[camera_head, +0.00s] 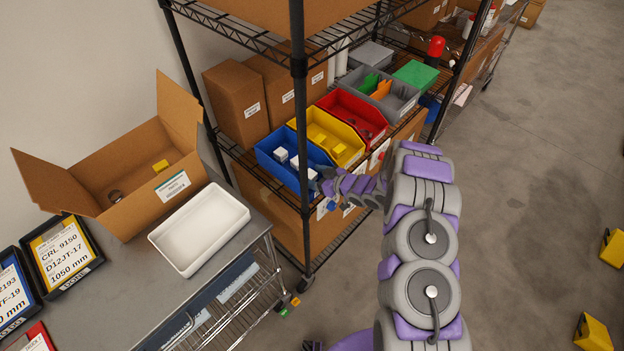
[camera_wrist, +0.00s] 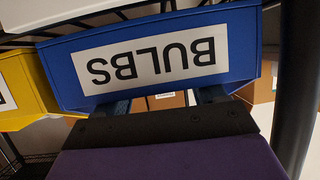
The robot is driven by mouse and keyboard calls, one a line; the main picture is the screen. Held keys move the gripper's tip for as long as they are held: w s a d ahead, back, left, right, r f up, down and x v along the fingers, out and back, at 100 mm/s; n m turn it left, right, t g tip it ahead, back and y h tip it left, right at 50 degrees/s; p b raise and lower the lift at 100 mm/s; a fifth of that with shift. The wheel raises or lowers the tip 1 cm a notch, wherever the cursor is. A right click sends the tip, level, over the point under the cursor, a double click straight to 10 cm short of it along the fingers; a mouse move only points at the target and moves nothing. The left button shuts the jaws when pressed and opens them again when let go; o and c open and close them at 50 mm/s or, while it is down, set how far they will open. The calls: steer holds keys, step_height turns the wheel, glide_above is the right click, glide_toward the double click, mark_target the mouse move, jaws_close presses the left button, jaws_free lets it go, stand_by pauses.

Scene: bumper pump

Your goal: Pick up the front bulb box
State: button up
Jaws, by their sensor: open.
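The blue bin (camera_head: 268,165) stands on the wire shelf and holds a few small white boxes: a rear one (camera_head: 281,155) and a front one (camera_head: 311,174), the bulb box closest to my gripper. My gripper (camera_head: 325,183) is at the bin's front right edge, partly hidden by my arm in the head view. The white boxes are hidden there.
A yellow bin (camera_head: 350,153), a red bin (camera_head: 352,110) and a grey bin (camera_head: 400,103) stand beside the blue one. A shelf post (camera_head: 300,120) rises just left of my gripper. An open carton (camera_head: 120,200) and a white tray (camera_head: 200,228) rest on the table.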

steer(key=shift+w+a+f, duration=0.1)
steer(key=shift+w+a, duration=0.05)
steer(key=shift+a, duration=0.3)
steer(key=shift+w+a+f, duration=0.1)
steer(key=shift+a, duration=0.35)
steer(key=shift+w+d, duration=0.1)
steer(key=shift+d, duration=0.2)
steer(key=shift+c, duration=1.2)
steer(key=shift+a, duration=0.15)
steer(key=c, duration=0.8)
steer(key=shift+r, duration=0.15)
